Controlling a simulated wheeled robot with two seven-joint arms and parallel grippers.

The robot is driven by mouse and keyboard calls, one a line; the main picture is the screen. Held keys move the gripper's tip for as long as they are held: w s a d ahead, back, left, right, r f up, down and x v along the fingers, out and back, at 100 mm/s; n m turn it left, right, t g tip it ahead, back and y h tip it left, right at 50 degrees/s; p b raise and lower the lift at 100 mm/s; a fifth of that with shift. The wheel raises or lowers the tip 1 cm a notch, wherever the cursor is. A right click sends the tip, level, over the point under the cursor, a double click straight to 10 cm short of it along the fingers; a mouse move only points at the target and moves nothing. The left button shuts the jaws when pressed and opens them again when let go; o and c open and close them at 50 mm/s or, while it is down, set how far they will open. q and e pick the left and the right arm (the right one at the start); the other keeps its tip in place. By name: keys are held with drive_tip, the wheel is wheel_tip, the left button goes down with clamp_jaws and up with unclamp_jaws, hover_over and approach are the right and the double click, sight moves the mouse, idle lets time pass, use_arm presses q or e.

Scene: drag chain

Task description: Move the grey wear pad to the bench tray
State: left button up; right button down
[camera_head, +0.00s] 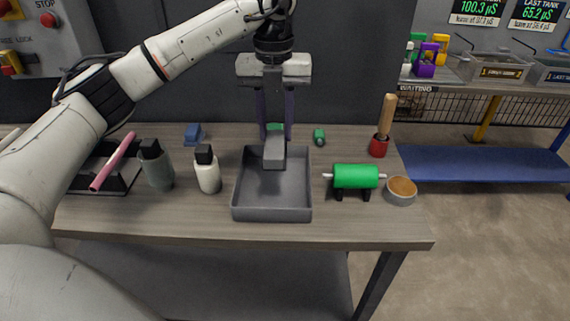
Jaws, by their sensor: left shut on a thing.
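The grey wear pad (274,152) is a small grey block held between the fingers of my left gripper (275,137). It hangs over the back part of the bench tray (272,214), a grey open box on the bench. I cannot tell whether the pad touches the tray floor. The gripper points straight down and is shut on the pad. The tray looks otherwise empty. My right gripper is not in view.
On the bench (340,228), a white bottle (208,172) and a grey bottle (157,168) stand left of the tray. A green roller (356,177), an orange-filled cup (400,190) and a wooden-handled tool (385,125) are right. Small green (319,137) and blue (194,134) pieces lie behind.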

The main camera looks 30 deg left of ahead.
sight(273, 135)
use_arm(q)
drive_tip(key=f, duration=0.4)
drive_tip(key=shift+s+f, duration=0.1)
drive_tip(key=shift+s, duration=0.3)
drive_tip(key=shift+f, duration=2)
drive_tip(key=o, duration=1.2)
drive_tip(key=shift+w+f, duration=0.1)
drive_tip(key=shift+f, duration=0.05)
drive_tip(key=shift+c, duration=0.2)
wheel_tip(273, 135, up, 12)
drive_tip(key=shift+r, duration=0.2)
